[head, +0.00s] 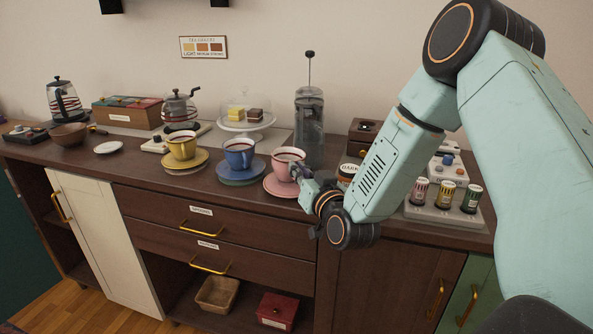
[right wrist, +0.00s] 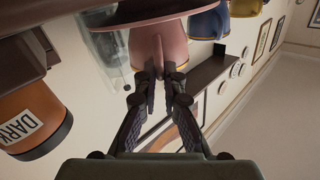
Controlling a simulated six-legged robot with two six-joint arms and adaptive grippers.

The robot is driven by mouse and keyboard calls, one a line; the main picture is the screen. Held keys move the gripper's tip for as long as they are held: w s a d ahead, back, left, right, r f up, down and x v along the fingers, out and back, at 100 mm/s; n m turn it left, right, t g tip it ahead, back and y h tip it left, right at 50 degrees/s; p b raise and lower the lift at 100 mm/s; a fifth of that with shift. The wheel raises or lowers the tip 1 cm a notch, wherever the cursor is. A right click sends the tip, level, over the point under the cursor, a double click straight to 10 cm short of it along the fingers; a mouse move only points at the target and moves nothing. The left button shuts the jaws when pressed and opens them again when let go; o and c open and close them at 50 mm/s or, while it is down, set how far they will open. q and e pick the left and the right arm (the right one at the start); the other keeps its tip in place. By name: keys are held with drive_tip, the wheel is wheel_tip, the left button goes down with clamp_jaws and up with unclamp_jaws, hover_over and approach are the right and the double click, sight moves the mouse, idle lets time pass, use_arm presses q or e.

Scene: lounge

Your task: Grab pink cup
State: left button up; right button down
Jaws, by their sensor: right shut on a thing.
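The pink cup (head: 287,163) holds a dark drink and stands upright on a pink saucer (head: 280,189) near the front of the counter. My right gripper (head: 306,182) reaches it from the right and is shut on its handle side. In the right wrist view the pink cup (right wrist: 145,45) appears upside down, with its handle between the fingers of my right gripper (right wrist: 159,82). I cannot tell whether the cup is lifted off the saucer. My left gripper is not in view.
A blue cup (head: 239,153) and a yellow cup (head: 182,146) stand on saucers to the left. A French press (head: 309,125) stands close behind the pink cup. A jar labelled DARK (right wrist: 30,120) is close to the right gripper. Small canisters (head: 446,192) stand at the right.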

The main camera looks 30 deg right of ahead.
wheel_tip(320, 180, up, 10)
drive_tip(key=p, duration=0.3)
idle(0.7)
